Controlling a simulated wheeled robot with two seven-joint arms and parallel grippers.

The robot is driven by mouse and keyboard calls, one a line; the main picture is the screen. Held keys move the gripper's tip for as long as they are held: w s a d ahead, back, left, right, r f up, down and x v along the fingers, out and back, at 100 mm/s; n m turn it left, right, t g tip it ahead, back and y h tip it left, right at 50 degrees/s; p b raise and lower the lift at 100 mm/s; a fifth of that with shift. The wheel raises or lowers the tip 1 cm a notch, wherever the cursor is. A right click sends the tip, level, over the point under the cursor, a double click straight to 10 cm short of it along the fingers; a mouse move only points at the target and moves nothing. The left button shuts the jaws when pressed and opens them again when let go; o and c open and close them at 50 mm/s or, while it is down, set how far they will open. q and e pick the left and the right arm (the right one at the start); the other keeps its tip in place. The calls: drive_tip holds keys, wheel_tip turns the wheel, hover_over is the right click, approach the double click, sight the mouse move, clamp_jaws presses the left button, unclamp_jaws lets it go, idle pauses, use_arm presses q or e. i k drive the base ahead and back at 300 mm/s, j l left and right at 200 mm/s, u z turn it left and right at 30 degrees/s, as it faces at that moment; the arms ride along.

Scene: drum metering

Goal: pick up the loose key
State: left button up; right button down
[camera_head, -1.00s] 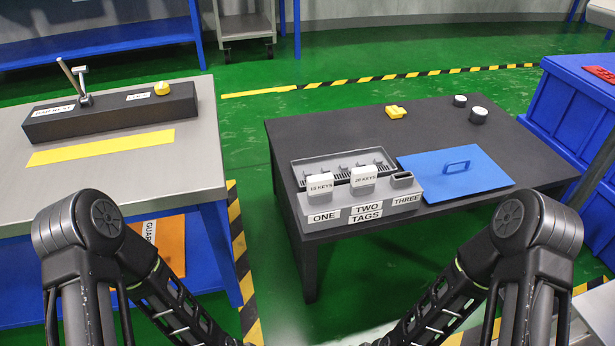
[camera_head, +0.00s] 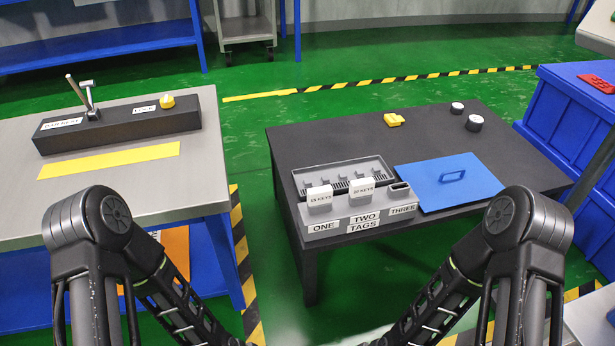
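No item is clearly recognisable as a key. A small yellow object (camera_head: 393,119) lies alone on the dark table (camera_head: 330,143), towards its back; its exact shape is too small to tell. A grey tag rack (camera_head: 340,228) stands at the table's front left, labelled ONE, TWO, THREE and TAGS. White tags stand at ONE (camera_head: 320,196) and TWO (camera_head: 361,189), with lettering ending in KEYS. The slot at THREE (camera_head: 399,187) shows no white tag. Both my forearms reach down out of the bottom of the picture, and neither gripper shows.
A blue panel with a handle (camera_head: 440,190) lies right of the rack. Two white-topped dark cylinders (camera_head: 473,124) stand at the back right. A grey bench (camera_head: 120,185) at left carries a dark box with levers (camera_head: 118,128) and a yellow knob. Blue crates (camera_head: 565,115) stand at right.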

sight(306, 183)
drive_tip(key=z, duration=1.95)
drive_tip(key=k+j, duration=0.15)
drive_tip(key=j, duration=0.2)
drive_tip(key=k+j, duration=0.15)
drive_tip(key=j, duration=0.2)
drive_tip(key=k+j, duration=0.2)
drive_tip(key=j, duration=0.15)
